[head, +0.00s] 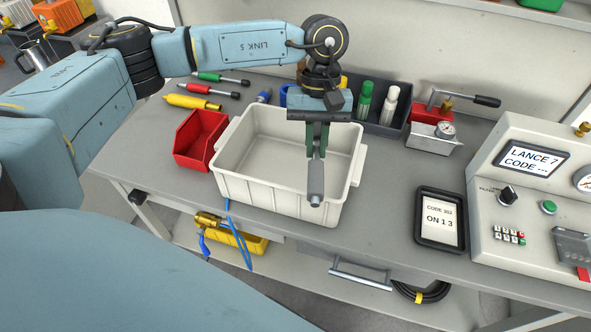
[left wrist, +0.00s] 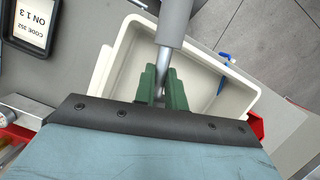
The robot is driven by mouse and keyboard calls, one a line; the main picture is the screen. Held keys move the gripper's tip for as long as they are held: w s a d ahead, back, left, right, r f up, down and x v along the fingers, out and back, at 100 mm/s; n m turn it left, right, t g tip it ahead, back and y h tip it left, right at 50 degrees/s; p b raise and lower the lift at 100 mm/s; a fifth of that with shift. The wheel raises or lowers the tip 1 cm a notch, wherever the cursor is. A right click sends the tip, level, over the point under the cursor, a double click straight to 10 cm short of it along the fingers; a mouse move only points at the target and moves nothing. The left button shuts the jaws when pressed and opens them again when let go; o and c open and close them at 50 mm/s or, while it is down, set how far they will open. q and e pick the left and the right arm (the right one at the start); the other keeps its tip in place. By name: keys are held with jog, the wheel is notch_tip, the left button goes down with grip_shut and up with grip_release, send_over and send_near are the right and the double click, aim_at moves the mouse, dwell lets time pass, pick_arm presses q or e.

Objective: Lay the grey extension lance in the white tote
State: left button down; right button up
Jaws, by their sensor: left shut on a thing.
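The white tote (head: 280,193) stands on the grey bench and looks empty where I can see inside. My left gripper (head: 317,150) is above the tote and shut on the grey extension lance (head: 316,183). The lance's thick grey end points toward the tote's front wall in the head view. In the left wrist view the green fingers (left wrist: 163,90) close around the lance's thin shaft, and its thick grey sleeve (left wrist: 175,22) extends over the tote (left wrist: 212,98). I cannot tell whether the lance touches the tote. My right gripper is not in view.
A red bin (head: 201,139) stands left of the tote. A dark caddy (head: 383,127) with green and white bottles is behind it. A tablet (head: 441,219) and a control panel (head: 540,200) are at the right. Screwdrivers (head: 221,79) lie at the back left.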

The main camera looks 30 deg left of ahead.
pick_arm(q)
jog(key=n, duration=0.2)
jog(key=f+n+t+h, duration=0.1)
jog(key=n, duration=0.4)
jog(key=shift+a+f+n+t+h, duration=0.25)
jog(key=shift+a+n+t+h, duration=0.05)
jog(key=shift+a, duration=0.05)
jog(key=n, duration=0.2)
jog(key=n+t+y+b, duration=0.25)
jog(key=n+y, duration=0.35)
jog(key=n, duration=2.6)
send_over(293, 178)
notch_tip(293, 178, down, 3)
jog(key=shift+t, duration=0.35)
notch_tip(293, 178, down, 10)
jog(key=shift+r, duration=0.25)
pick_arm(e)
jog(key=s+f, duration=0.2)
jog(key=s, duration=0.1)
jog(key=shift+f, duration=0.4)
